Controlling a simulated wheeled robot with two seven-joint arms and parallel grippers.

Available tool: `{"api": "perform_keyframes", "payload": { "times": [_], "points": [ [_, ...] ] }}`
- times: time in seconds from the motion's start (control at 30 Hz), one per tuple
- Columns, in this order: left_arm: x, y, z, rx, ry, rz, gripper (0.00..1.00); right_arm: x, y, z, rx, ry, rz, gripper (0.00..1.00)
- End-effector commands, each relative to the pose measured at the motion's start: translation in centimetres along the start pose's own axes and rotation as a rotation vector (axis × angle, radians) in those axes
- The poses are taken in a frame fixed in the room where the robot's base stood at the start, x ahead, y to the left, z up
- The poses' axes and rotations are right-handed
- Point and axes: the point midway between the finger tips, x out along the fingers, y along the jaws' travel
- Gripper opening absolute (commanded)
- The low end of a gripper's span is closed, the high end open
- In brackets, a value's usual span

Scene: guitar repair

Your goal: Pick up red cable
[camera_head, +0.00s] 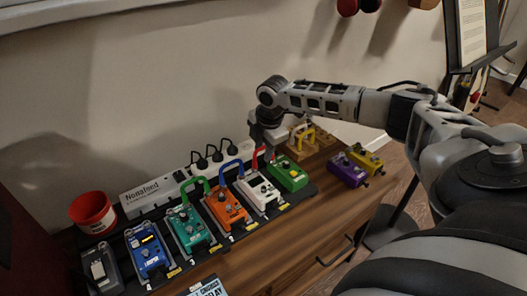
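The red cable (256,158) is a short patch cable standing up between the white pedal (260,192) and the green pedal (287,175) on the pedal board. Only part of it shows. My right gripper (268,146) points down just above and beside the red cable, in front of the wall. Its fingers are small and partly hidden, so I cannot tell whether they are open or touch the cable. My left gripper is out of view.
A blue cable (230,165) and a green cable (191,182) link neighbouring pedals. A power strip (151,194) with black plugs runs behind. A red bucket (93,212) stands left.

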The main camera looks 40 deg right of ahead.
Motion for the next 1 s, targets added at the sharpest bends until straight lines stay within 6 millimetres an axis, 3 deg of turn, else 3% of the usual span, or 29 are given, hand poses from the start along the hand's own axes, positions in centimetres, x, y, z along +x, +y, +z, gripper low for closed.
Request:
{"api": "perform_keyframes", "payload": {
  "times": [0.07,0.2,0.67,0.87,1.0],
  "points": [
    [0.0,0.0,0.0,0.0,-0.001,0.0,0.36,-0.1,0.0,0.0,0.0,0.0,0.0,0.29],
    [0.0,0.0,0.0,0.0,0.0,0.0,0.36,-0.1,0.0,0.0,0.0,0.0,0.0,0.0],
    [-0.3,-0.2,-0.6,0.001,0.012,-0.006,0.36,-0.7,0.2,0.0,0.001,0.001,0.003,0.0],
    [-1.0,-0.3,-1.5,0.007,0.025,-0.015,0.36,-3.4,0.8,0.0,0.001,0.001,0.004,0.0],
    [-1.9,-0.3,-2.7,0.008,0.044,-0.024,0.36,-6.5,-0.2,-1.7,-0.004,0.002,0.004,0.0]
  ]
}}
